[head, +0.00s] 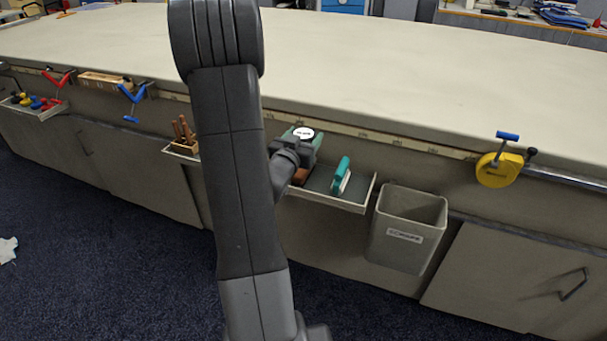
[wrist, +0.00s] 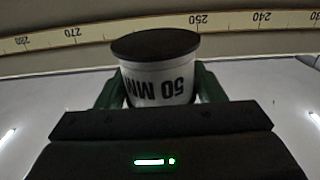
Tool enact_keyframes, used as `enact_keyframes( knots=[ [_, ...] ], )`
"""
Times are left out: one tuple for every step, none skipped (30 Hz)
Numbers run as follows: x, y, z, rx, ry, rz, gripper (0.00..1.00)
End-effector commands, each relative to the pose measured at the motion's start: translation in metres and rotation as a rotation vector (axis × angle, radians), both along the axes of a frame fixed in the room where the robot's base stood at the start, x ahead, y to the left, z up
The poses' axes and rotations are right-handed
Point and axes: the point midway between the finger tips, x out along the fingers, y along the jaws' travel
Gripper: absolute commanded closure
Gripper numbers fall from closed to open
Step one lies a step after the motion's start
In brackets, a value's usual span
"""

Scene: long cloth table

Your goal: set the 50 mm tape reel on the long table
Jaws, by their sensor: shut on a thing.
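The tape reel (head: 303,133) is white with a dark end. In the wrist view the reel (wrist: 160,85) shows "50 MM" printed upside down. My gripper (head: 302,140) is shut on it, with a green finger on each side. The gripper and reel are in front of the near edge of the long table (head: 400,65), above a small shelf. Whether the reel touches anything other than my fingers cannot be told. My arm covers part of the table's front.
The tabletop is broad and clear. A measuring strip (head: 370,133) runs along its front edge. Below hang the shelf (head: 330,197) with a teal-handled brush (head: 341,176), a grey bin (head: 408,230), and a yellow tape measure (head: 498,170). Blue (head: 133,95) and red (head: 57,80) clamps hang at left.

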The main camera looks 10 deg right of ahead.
Motion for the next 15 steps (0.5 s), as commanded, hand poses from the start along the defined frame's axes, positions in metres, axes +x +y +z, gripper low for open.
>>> enact_keyframes(
  knots=[
    [0.0,0.0,-0.012,-0.002,0.005,0.0,0.64],
    [0.0,0.0,-0.016,0.0,0.004,0.0,0.64],
    [0.0,0.0,-0.021,-0.001,0.003,0.0,0.64],
    [0.0,0.0,-0.025,-0.002,0.003,0.0,0.64],
    [0.0,0.0,-0.027,-0.002,0.001,0.001,0.64],
    [0.0,0.0,-0.029,-0.001,0.001,0.001,0.64],
    [0.0,0.0,-0.03,0.0,0.0,0.001,0.64],
    [0.0,0.0,-0.031,-0.001,-0.001,0.001,0.64],
    [0.0,0.0,-0.033,-0.001,-0.001,0.001,0.64],
    [0.0,0.0,-0.035,-0.001,0.0,0.001,0.64],
    [0.0,0.0,-0.038,-0.001,0.0,0.001,0.64],
    [0.0,0.0,-0.042,-0.002,0.001,0.001,0.64],
    [0.0,0.001,-0.046,-0.001,0.002,0.001,0.64],
    [0.0,0.001,-0.051,-0.001,0.003,0.002,0.64],
    [0.0,0.0,-0.057,-0.001,0.002,0.001,0.64]
  ],
)
